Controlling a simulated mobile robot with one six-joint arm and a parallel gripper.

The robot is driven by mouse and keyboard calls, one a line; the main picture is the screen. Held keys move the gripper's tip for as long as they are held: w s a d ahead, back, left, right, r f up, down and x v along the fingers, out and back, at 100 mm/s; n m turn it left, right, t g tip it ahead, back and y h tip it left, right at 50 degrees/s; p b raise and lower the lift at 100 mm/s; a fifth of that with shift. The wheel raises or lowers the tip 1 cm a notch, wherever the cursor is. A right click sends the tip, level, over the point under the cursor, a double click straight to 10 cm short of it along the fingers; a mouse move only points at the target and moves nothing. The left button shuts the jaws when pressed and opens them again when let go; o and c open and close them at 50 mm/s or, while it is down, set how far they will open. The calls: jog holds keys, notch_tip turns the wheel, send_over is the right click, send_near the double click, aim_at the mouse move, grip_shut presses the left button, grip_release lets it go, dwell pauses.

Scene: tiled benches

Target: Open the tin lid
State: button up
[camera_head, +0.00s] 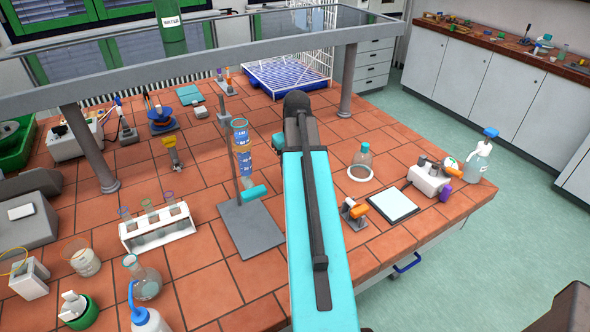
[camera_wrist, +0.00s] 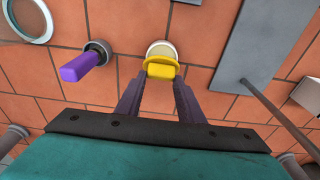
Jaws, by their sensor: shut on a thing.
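In the wrist view a yellow piece (camera_wrist: 162,69), seemingly the tin lid, sits between the two fingertips of my gripper (camera_wrist: 161,80). My gripper is shut on it. Just beyond the yellow piece, a small round cream thing with a pale rim (camera_wrist: 161,47), seemingly the tin, stands over the red tiles. The yellow piece covers its near edge, so I cannot tell whether the two still touch. In the head view my teal arm hides the gripper, the tin and the lid.
A grey stand base (camera_head: 250,228) with an upright rod is left of my arm. A purple-handled thing (camera_wrist: 80,67) stands beside the tin. A pale ring (camera_head: 360,174), a small flask (camera_head: 362,156) and a white pad (camera_head: 391,204) are right of my arm. A metal shelf spans overhead.

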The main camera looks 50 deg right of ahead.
jog(key=shift+w+d, duration=0.25)
jog(key=shift+w, duration=0.6)
jog(key=shift+w+d, duration=0.25)
jog(key=shift+w, duration=0.6)
jog(key=shift+w+d+f, duration=0.15)
jog(key=shift+w+f, duration=0.1)
jog(key=shift+w, duration=0.3)
jog(key=shift+w+d+f, duration=0.15)
jog(key=shift+w+f, duration=0.05)
jog(key=shift+w, duration=0.3)
jog(key=shift+c, duration=1.1)
jog(key=o, duration=1.3)
jog(key=shift+r+b, duration=0.1)
jog(key=shift+b, duration=0.2)
jog(key=shift+s+a+r+b, duration=0.1)
jog(key=shift+s+r+b, duration=0.35)
jog(key=shift+r, duration=1.8)
jog(key=shift+s+a+r+b, duration=0.15)
jog(key=shift+r+b, duration=0.45)
jog(key=shift+r, duration=1.65)
jog(key=shift+s+r+b, duration=0.3)
jog(key=shift+r+b, duration=0.25)
jog(key=shift+r, duration=1.7)
